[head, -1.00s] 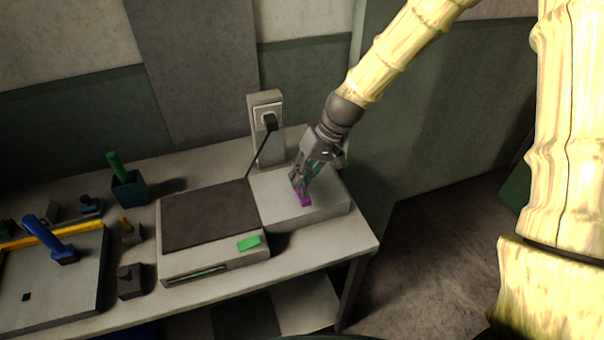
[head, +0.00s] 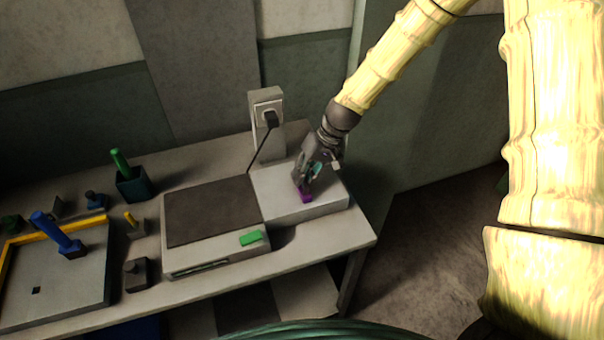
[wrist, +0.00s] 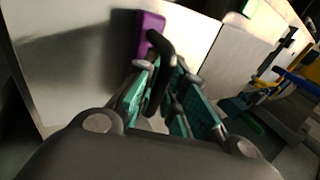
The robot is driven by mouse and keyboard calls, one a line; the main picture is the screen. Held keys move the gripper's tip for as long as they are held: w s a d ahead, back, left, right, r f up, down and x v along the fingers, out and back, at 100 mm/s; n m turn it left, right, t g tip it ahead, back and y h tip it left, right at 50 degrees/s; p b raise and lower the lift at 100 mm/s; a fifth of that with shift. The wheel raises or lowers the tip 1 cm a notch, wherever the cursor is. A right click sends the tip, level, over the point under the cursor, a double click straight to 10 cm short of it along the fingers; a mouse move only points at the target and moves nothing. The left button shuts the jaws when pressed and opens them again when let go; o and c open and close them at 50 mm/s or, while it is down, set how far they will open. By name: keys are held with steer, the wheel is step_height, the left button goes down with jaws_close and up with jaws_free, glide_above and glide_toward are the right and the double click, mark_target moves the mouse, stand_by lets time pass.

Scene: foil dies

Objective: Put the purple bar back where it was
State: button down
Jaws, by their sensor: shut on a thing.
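The purple bar (head: 306,196) is at the top of the pale block on the right end of the bench. My gripper (head: 302,184) reaches down to it from above and is shut on it. In the wrist view the purple bar (wrist: 148,32) shows beyond my gripper's fingertips (wrist: 152,60), against the pale surface.
Left of the pale block (head: 325,205) is a machine with a dark top (head: 212,212) and a green bar (head: 251,238). A yellow-edged tray (head: 75,285) with a blue-handled tool (head: 58,234) lies left.

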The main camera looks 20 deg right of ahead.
steer(key=c, duration=1.5)
jaws_free()
steer(key=shift+f, duration=0.1)
steer(key=b+v, duration=0.3)
steer(key=v, duration=0.9)
